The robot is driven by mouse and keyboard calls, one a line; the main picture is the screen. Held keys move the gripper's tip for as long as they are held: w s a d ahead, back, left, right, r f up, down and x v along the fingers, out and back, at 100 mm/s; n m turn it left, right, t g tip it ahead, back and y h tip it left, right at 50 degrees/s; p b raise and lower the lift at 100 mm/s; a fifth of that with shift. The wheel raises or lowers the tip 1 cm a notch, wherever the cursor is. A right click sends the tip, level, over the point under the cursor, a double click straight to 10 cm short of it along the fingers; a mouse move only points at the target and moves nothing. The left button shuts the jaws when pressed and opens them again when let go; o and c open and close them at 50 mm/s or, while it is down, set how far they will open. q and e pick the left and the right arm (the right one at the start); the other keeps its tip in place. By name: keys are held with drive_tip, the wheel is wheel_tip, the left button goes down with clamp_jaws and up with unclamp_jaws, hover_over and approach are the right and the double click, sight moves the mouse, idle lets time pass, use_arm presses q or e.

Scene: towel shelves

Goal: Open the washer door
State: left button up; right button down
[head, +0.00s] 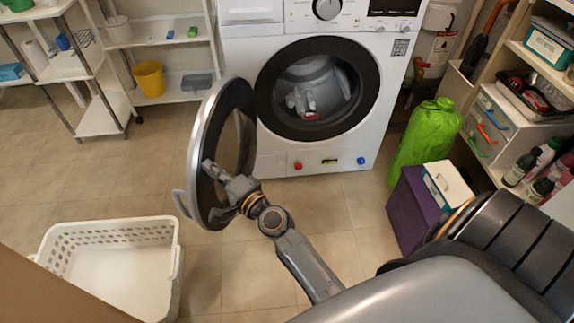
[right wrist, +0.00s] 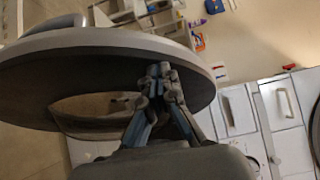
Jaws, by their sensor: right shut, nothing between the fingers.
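The white washer (head: 310,165) stands at the top middle of the head view, its round drum opening (head: 318,85) uncovered. Its round door (head: 225,98), with a silver rim and dark ring, is swung far out to the left. My right gripper (head: 212,170) is at the inner side of the door, with its fingers in front of the ring. In the right wrist view the fingertips (right wrist: 160,78) are together beside the dark face of the door (right wrist: 60,72), holding nothing. Whether they touch the door I cannot tell. My left gripper is not in view.
A white laundry basket (head: 172,230) stands on the floor left of the door. White shelves (head: 175,50) with a yellow bucket (head: 149,77) are at the back left. A green bag (head: 425,140) and a purple box (head: 412,208) stand right of the washer. Floor before the washer is clear.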

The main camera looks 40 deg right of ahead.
sight(191, 170)
drive_tip(key=w+a, duration=0.3)
drive_tip(key=shift+w+a, duration=0.15)
drive_tip(key=shift+a, duration=0.05)
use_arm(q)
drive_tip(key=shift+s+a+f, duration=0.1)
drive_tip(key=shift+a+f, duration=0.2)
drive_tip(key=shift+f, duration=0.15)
use_arm(e)
drive_tip(key=shift+w+a, duration=0.55)
drive_tip(key=shift+w, duration=0.15)
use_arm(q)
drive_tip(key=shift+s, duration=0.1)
use_arm(e)
drive_tip(key=shift+s+d+f, duration=0.1)
